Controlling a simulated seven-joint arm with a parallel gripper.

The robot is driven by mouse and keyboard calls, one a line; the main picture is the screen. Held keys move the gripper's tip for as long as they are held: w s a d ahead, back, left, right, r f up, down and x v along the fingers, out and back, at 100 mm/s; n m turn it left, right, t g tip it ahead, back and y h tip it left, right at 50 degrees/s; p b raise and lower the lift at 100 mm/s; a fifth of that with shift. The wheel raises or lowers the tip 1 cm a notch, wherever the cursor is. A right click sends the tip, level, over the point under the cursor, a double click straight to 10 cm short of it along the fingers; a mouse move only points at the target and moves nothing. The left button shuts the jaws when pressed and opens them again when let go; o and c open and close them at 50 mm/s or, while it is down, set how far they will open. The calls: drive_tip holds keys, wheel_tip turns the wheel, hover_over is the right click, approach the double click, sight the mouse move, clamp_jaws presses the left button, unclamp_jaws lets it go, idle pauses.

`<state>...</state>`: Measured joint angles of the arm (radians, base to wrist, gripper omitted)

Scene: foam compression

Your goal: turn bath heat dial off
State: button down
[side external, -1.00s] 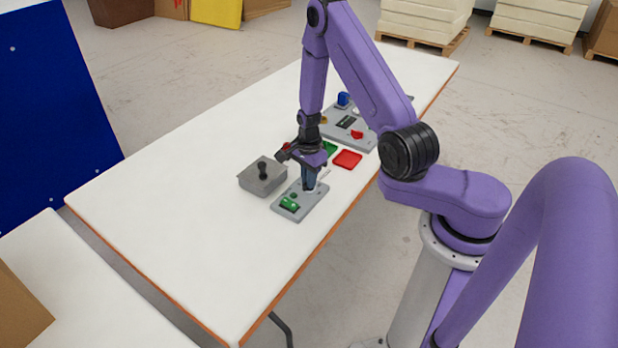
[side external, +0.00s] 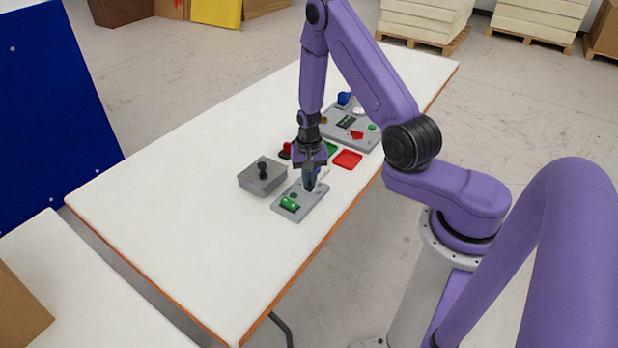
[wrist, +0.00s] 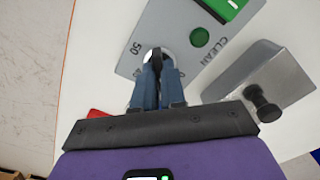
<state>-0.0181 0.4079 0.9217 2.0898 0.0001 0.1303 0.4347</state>
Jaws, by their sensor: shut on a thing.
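The heat dial (wrist: 155,54) is a dark knob on a pale round base, set in a grey panel (wrist: 187,22) marked "50" and "CLEAN". My gripper (wrist: 158,72) points down at the panel, its blue fingers shut on the dial and covering much of it. In the side view my gripper (side external: 309,186) is at the far end of the same panel (side external: 312,203), and the dial is hidden behind the fingers. A green round button (wrist: 200,37) and a green rocker switch (wrist: 232,5) sit on the panel beyond the dial.
A grey box with a black knob (side external: 262,176) stands close left of the panel. A red tray (side external: 347,159), a green tray (side external: 330,149) and a second control panel (side external: 352,124) lie behind. The white table (side external: 190,220) is clear at front left.

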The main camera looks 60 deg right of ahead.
drive_tip(key=n, duration=0.4)
drive_tip(key=shift+n, duration=0.3)
drive_tip(key=n, duration=0.4)
drive_tip(key=shift+n, duration=0.3)
drive_tip(key=c, duration=1.2)
unclamp_jaws()
wheel_tip(320, 180, up, 18)
drive_tip(key=shift+f, duration=0.25)
